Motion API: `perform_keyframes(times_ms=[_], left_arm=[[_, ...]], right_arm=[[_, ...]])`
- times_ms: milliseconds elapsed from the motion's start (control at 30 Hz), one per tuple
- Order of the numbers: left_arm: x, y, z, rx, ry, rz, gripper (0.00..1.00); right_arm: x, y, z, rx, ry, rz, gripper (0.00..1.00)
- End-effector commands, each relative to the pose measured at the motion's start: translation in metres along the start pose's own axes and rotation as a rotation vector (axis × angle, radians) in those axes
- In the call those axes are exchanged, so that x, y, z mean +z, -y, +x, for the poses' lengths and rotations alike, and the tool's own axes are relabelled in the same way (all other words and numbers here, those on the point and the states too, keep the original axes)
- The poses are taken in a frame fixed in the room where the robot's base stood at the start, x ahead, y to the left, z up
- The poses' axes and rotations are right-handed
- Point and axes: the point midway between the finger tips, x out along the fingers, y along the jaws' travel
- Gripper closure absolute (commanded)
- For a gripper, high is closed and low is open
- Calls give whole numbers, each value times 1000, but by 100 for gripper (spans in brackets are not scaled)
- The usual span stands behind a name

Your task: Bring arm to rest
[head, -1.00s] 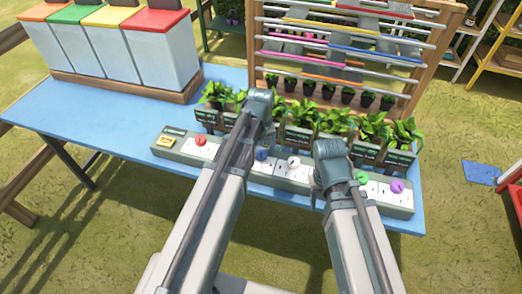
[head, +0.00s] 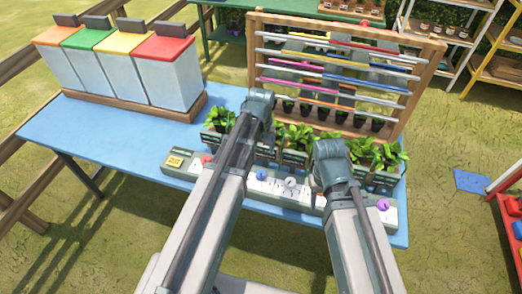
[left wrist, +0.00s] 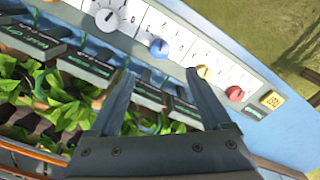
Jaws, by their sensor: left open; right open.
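My left arm ends in the head view at the left gripper (head: 262,108), over the plant row; its fingers are mostly hidden there. In the left wrist view the left gripper (left wrist: 163,95) is open and empty, its two fingers apart above the plants and panel edge. My right gripper (head: 330,160) is over the right part of the panel, its fingers hidden behind the wrist. Both arms reach forward, apart from each other. Neither is seen holding anything.
A blue table (head: 90,140) carries a knob panel (head: 290,185), potted plants (head: 295,137), a wooden rack with coloured bars (head: 255,50) and several lidded bins (head: 165,75). A blue knob (left wrist: 159,49) is near the left fingers. A red shelf (head: 508,205) stands at right.

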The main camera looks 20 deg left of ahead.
Motion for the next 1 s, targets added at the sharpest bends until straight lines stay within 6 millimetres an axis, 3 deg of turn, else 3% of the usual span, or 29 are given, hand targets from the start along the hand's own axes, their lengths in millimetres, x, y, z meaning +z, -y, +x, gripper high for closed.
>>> perform_keyframes(times_ms=[100,667,767,1000], left_arm=[[0,0,-12,0,0,0,18],[1,0,-11,-1,0,4,18],[24,-4,-11,-10,0,90,18],[132,-10,-12,-76,3,608,18]], right_arm=[[1,-1,-12,0,0,0,50],[1,-1,-11,0,0,0,50],[1,-1,-11,0,0,0,50],[1,-1,-11,0,0,0,50]])
